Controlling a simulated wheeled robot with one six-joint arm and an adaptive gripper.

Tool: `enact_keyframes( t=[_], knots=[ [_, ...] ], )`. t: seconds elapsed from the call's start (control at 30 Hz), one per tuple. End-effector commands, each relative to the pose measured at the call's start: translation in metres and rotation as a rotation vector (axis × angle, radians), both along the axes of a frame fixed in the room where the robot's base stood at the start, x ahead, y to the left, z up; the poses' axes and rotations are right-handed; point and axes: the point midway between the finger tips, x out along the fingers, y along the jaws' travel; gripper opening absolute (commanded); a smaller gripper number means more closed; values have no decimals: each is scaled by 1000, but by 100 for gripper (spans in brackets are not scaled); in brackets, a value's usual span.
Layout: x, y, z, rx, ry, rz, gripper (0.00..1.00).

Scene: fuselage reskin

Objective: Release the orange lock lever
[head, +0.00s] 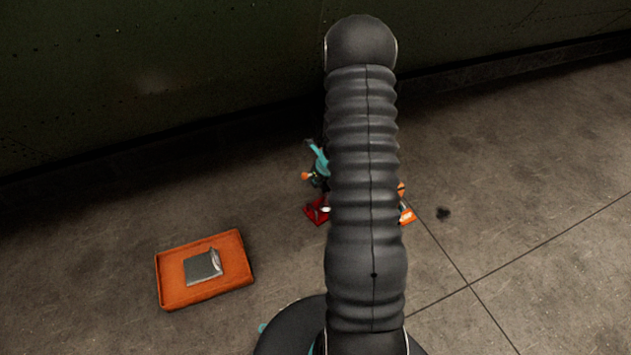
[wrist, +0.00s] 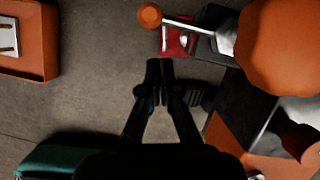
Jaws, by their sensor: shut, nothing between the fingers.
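In the wrist view, a lever with a round orange end (wrist: 150,16) on a pale metal rod lies at the top, which looks like the orange lock lever. An orange knob also shows just left of my arm in the head view (head: 306,176). A large orange lobed knob (wrist: 285,45) fills the top right of the wrist view. My gripper (wrist: 160,65) is shut and empty, its fingertips below the orange end in the picture and apart from it. My arm hides most of the fixture in the head view.
An orange tray (head: 170,290) with a metal piece (head: 203,266) lies on the floor at left. A red part (head: 316,211) and a teal part (head: 318,160) stand beside my arm. A dark green wall (head: 150,80) runs behind. Floor at right is mostly clear.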

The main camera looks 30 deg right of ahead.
Motion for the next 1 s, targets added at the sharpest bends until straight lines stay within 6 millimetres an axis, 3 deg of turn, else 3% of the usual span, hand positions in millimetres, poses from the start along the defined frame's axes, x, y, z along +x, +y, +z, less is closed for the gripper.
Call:
enact_keyframes(
  t=[0.07, 0.6, 1.0],
  knots=[
    [-8, 0, -4, -1, -1, 2, 0],
    [-41, -9, 82, -1, -1, -3, 0],
    [-47, -8, 93, 0, 0, 0, 0]
  ],
)
